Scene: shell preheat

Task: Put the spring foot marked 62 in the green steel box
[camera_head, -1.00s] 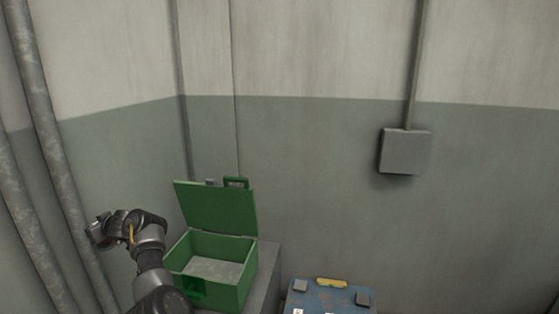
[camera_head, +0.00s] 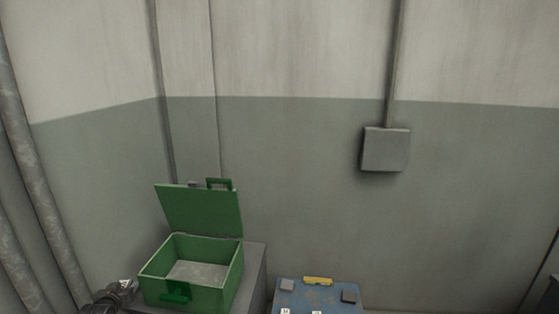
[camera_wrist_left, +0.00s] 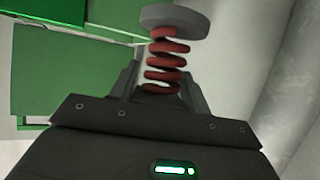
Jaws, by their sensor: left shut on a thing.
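The green steel box (camera_head: 213,298) stands with its lid (camera_head: 200,211) raised on a grey block at the lower left of the head view. Its visible inside floor is bare. My left gripper (camera_head: 126,286) is low, just left of the box in the head view. In the left wrist view my left gripper (camera_wrist_left: 163,88) is shut on a spring foot (camera_wrist_left: 168,62) with a red coil and a grey disc end. No number is readable on it. Part of the green box (camera_wrist_left: 70,85) shows at the left of that view. My right gripper is not in view.
A blue case (camera_head: 318,296) with a yellow handle and small grey pieces on top stands right of the box. Grey pipes (camera_head: 40,190) run down the left wall. A grey wall box (camera_head: 385,149) hangs at the right.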

